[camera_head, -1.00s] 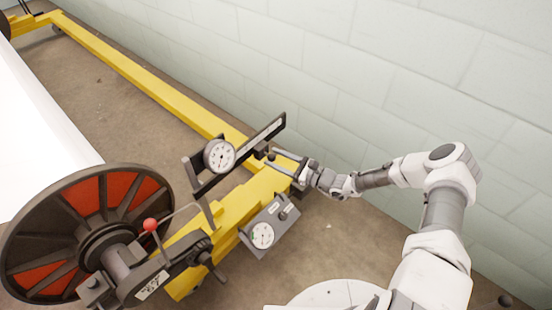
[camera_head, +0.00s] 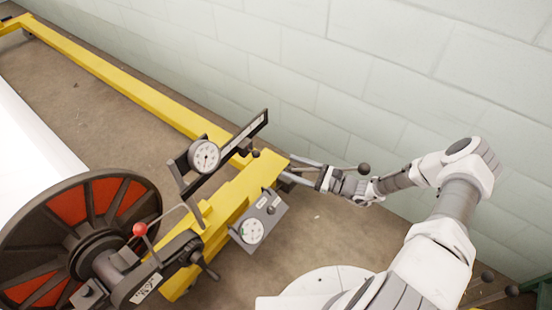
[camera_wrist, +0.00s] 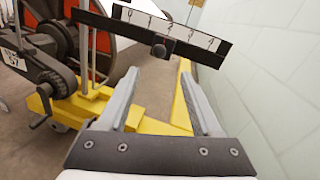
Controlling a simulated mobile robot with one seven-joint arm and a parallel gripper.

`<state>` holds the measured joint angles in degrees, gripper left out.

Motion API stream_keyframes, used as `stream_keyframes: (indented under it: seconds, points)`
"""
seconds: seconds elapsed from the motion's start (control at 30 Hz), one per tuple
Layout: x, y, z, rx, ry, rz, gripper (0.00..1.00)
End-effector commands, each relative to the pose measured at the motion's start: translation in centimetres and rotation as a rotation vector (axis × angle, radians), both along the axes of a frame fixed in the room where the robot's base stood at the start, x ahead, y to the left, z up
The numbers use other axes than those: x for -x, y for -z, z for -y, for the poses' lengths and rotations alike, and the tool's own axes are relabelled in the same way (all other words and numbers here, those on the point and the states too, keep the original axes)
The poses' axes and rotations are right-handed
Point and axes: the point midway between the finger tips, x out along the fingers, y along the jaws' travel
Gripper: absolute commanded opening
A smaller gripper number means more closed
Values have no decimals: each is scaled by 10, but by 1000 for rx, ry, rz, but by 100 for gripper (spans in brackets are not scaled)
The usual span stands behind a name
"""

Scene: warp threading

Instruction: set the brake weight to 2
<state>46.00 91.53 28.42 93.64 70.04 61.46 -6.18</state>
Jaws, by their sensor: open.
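The brake lever is a dark bar with a white scale numbered from 0 to 4, seen in the wrist view (camera_wrist: 180,36) and head view (camera_head: 248,130). A dark weight with a round knob (camera_wrist: 160,50) hangs at the bar's lower edge, below about the 1 to 2 marks; its exact reading cannot be told. The knob also shows in the head view (camera_head: 255,153). My gripper (camera_wrist: 161,82) is open and empty, its fingers apart, with the knob ahead of and between them, not touching. In the head view my gripper (camera_head: 290,168) is right of the knob.
A round dial (camera_head: 204,156) sits by the bar, and a second gauge box (camera_head: 250,230) hangs off the yellow frame (camera_head: 225,208). A red-ball lever (camera_head: 140,229) and red-black beam flange (camera_head: 72,230) are left. The pale wall (camera_head: 400,90) lies close behind my arm.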

Motion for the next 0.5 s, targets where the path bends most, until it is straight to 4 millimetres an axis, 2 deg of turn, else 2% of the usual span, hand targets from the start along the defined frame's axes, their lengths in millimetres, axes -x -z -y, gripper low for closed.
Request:
stream_keyframes:
  seconds: [0.03, 0.2, 0.5]
  points:
    - [4, -1, 11, 1, 3, 1, 66]
    - [17, -1, 36, 1, 2, 0, 66]
    - [24, 0, 48, -1, 0, 0, 66]
